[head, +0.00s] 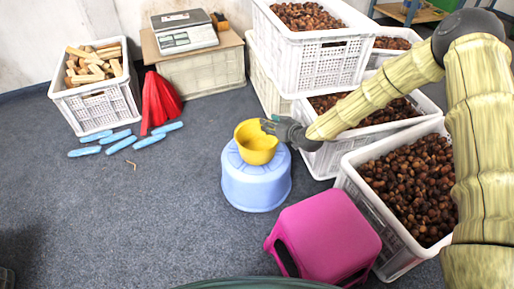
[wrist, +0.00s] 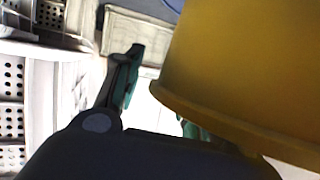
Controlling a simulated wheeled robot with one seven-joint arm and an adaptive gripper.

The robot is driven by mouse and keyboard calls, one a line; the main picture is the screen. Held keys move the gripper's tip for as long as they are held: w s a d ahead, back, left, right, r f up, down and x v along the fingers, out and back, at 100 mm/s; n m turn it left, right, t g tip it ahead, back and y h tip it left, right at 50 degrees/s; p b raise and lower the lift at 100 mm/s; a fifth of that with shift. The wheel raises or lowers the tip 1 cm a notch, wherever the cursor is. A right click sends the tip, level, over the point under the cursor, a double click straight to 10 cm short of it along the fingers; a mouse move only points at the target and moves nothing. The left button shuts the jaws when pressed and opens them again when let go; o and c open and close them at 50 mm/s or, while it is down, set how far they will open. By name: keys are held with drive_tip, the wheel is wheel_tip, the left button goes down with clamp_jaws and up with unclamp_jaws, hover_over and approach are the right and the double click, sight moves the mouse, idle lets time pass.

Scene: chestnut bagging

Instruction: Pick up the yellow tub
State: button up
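The yellow tub (head: 254,152) sits on the round blue stool (head: 256,187) in the head view, its opening facing up. My gripper (head: 270,126) reaches in from the right, with its dark fingers at the tub's right rim. In the wrist view, the tub (wrist: 245,75) fills the upper right, very near the camera. One finger stands clear on the left with a gap beside it. The other is mostly hidden behind the tub, with only a green bit showing. The fingers look spread apart; whether they touch the tub is hidden.
A pink stool (head: 325,237) stands in front of the blue one. White crates of chestnuts (head: 378,219) line the right side, under my arm. A crate of wood pieces (head: 99,107), a red object (head: 159,101) and several blue items (head: 118,144) lie left.

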clamp_jaws()
drive_tip(key=shift+r, duration=0.15)
